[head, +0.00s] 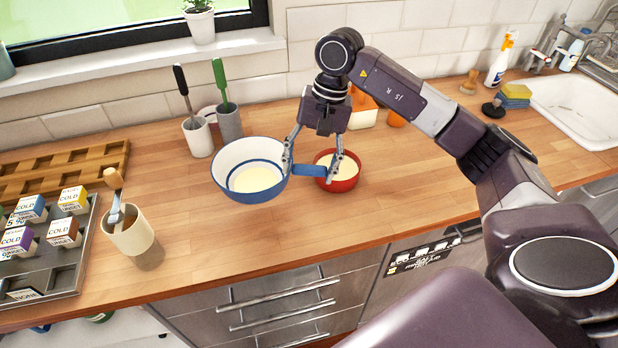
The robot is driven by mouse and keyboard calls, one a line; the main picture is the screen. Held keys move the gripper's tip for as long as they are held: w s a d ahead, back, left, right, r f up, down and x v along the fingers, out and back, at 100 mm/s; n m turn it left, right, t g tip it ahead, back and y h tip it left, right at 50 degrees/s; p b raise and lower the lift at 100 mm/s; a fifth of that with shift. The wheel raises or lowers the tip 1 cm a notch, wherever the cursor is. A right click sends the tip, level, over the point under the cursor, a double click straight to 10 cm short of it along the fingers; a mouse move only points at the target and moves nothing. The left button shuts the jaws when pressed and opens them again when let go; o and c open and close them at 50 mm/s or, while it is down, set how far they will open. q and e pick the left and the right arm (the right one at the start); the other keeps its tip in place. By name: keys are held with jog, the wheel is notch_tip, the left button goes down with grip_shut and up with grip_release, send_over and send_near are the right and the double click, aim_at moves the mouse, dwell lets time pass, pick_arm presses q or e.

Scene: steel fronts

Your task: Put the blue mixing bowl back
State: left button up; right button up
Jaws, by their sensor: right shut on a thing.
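The blue mixing bowl (226,183) is blue outside and white inside, with a blue rim line and a blue handle to its right. Something pale lies in its bottom. It is upright at the middle of the counter; I cannot tell whether it rests on the wood or hangs just above. My right gripper (312,163) comes down from above, its fingers either side of the handle, shut on the bowl. A small red bowl (338,184) with pale contents stands close to the handle's end, partly hidden by a finger. My left gripper is out of view.
A white cup (199,138) and a grey cup (229,122) with utensils stand behind the bowl. A beige mug (133,232) and a tray of small boxes (75,277) are left. The front counter (225,235) is clear.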

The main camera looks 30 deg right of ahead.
jog(key=shift+d+p+x, duration=0.2)
jog(key=shift+x, duration=0.6)
jog(key=shift+d+p+x, duration=0.15)
jog(key=shift+x, duration=0.65)
jog(key=shift+d+p+x, duration=0.2)
jog(key=shift+x, duration=0.6)
jog(key=shift+f, duration=0.1)
jog(key=o, duration=1.6)
jog(key=shift+f, duration=0.1)
jog(key=shift+c, duration=0.2)
jog(key=o, duration=0.5)
jog(key=shift+d+r, duration=0.1)
jog(key=shift+r, duration=0.3)
jog(key=b+v, duration=0.3)
jog(key=v, duration=0.7)
jog(key=shift+r, duration=0.1)
jog(key=shift+s+r+b, duration=0.1)
jog(key=shift+r+b, duration=0.2)
jog(key=shift+r, duration=0.3)
